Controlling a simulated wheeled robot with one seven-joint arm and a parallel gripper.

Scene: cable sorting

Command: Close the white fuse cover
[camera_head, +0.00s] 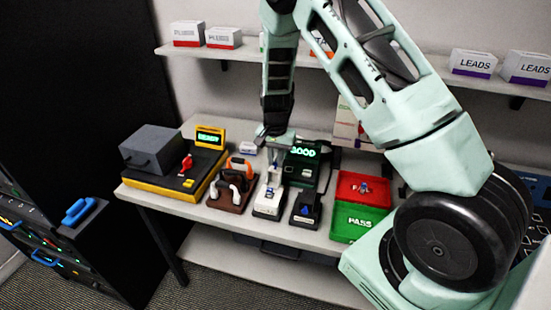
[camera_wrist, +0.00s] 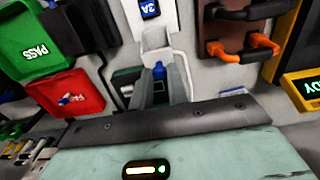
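The white fuse holder (camera_head: 267,206) stands on the table, left of centre in the head view. In the wrist view its white body (camera_wrist: 155,40) is at the top middle, with a blue "3A" label. A blue fuse-like piece (camera_wrist: 159,71) shows just below. The exact angle of the white cover is hard to make out. My gripper (camera_head: 274,150) points down above and behind the holder in the head view. In the wrist view my gripper's two grey fingers (camera_wrist: 160,88) stand apart, with the blue piece visible between their tips. I see nothing clamped between them.
A brown rack (camera_head: 231,195) with orange and white cable loops stands close left, beside a yellow tester (camera_head: 170,182). Red (camera_head: 348,192) and green (camera_head: 345,222) trays lie farther right.

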